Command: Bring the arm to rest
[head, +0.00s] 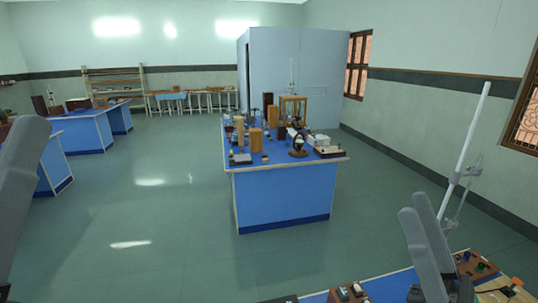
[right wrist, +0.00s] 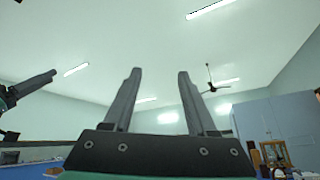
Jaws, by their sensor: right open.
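My right gripper (head: 412,206) is raised at the lower right of the head view, in front of a near bench. Its two grey fingers point up. In the right wrist view the right gripper (right wrist: 159,73) shows its fingers spread apart with nothing between them, pointing toward the ceiling. My left gripper (head: 20,175) shows only as a grey part cut off by the left edge of the head view. A grey finger of the left gripper (right wrist: 36,86) also shows at the left of the right wrist view; its opening cannot be made out.
A near bench (head: 385,286) with instruments lies at the lower right, and a white rod on a stand (head: 467,145) rises beside the right gripper. A blue central bench (head: 283,200) carries several instruments. Blue benches (head: 85,135) stand at left. Open floor (head: 150,215) lies between.

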